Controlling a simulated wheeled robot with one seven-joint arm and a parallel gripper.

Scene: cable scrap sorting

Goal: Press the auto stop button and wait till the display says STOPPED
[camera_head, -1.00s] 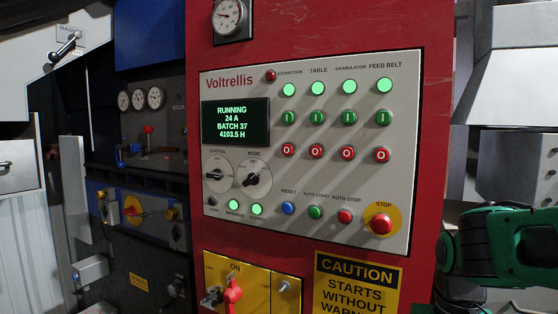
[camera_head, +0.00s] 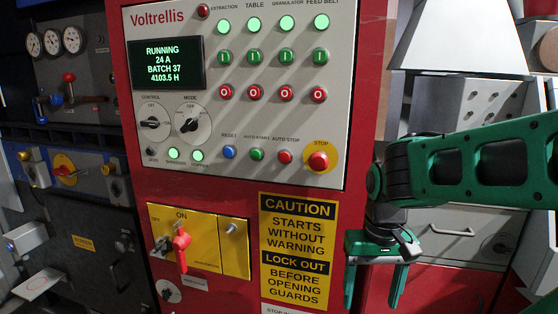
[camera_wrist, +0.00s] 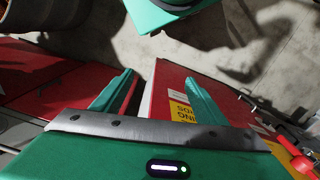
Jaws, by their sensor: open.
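The grey control panel (camera_head: 240,120) is on the red cabinet in the head view. Its display (camera_head: 166,63) reads RUNNING, 24 A, BATCH 37, 4103.5 H. The small red auto stop button (camera_head: 285,157) sits in the bottom row, between the green auto start button (camera_head: 257,155) and the larger red stop button (camera_head: 318,162) on a yellow disc. My green gripper (camera_head: 374,297) hangs fingers down, right of the caution sign and below the panel. It is open and empty. In the wrist view its two fingers (camera_wrist: 157,88) are spread apart, and no button shows.
The yellow caution sign (camera_head: 297,250) is left of my gripper. A yellow plate with a red handle (camera_head: 181,245) is further left. Grey machinery with a drawer handle (camera_head: 452,230) stands behind my arm. The space in front of the panel is clear.

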